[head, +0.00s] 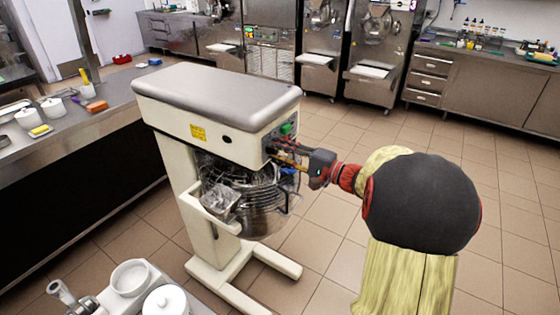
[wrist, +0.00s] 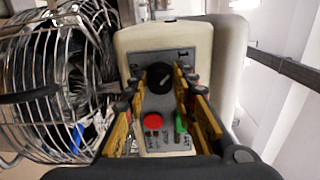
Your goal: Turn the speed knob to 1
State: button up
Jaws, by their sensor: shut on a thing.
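The speed knob (wrist: 159,77) is a round black dial on the grey control panel of the mixer, seen in the wrist view. My gripper (wrist: 157,84) is shut on the knob, with a yellow-sided finger at its left and right. The number the knob points to is too small to read. In the head view the cream mixer (head: 215,95) stands in the middle, and my gripper (head: 275,150) reaches its control panel from the right. The knob itself is hidden there behind my gripper.
Below the knob are a red button (wrist: 153,121) and a green button (wrist: 181,123). The wire bowl guard (wrist: 45,80) is close at the left. A steel counter (head: 100,115) stands left of the mixer. The tiled floor at the right is clear.

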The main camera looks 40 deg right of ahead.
jog(key=shift+r+n+b, duration=0.35)
jog(key=shift+n+b, duration=0.05)
jog(key=o, duration=0.8)
jog(key=shift+w, duration=0.1)
jog(key=o, duration=0.3)
jog(key=shift+w+a+f, duration=0.1)
jog(key=shift+a+f, duration=0.05)
jog(key=shift+f, duration=0.1)
jog(key=shift+o, duration=0.2)
jog(key=v, duration=1.2)
